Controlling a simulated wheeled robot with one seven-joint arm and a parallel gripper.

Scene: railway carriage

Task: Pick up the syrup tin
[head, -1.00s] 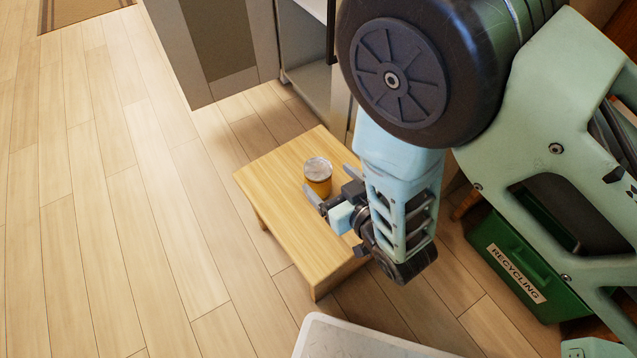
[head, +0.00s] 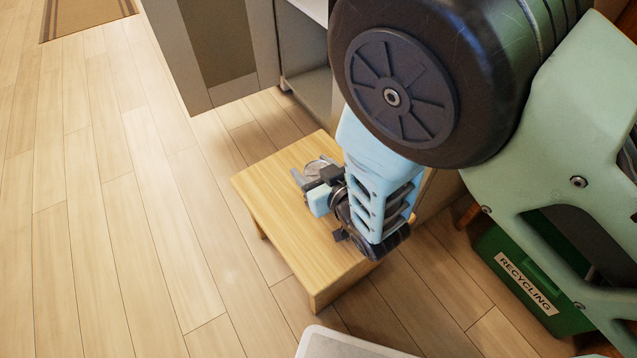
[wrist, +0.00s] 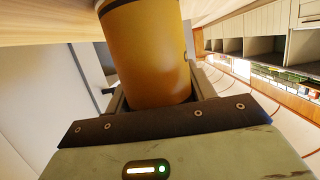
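The syrup tin (wrist: 148,55) is an orange-amber cylinder that fills the upper middle of the wrist view. In the head view its pale silvery lid (head: 318,166) shows on the small wooden stool, with most of its side hidden behind my gripper (head: 317,176). In the wrist view my gripper (wrist: 158,88) has one finger on each side of the tin, spread around it. The fingers look open, with no clear grip on the tin. The stool's top (head: 275,195) is bare around the tin.
Grey cabinets (head: 235,50) with an open shelf stand behind the stool. A green recycling bin (head: 535,300) is at the lower right. A pale, light-edged surface (head: 345,345) is at the bottom edge.

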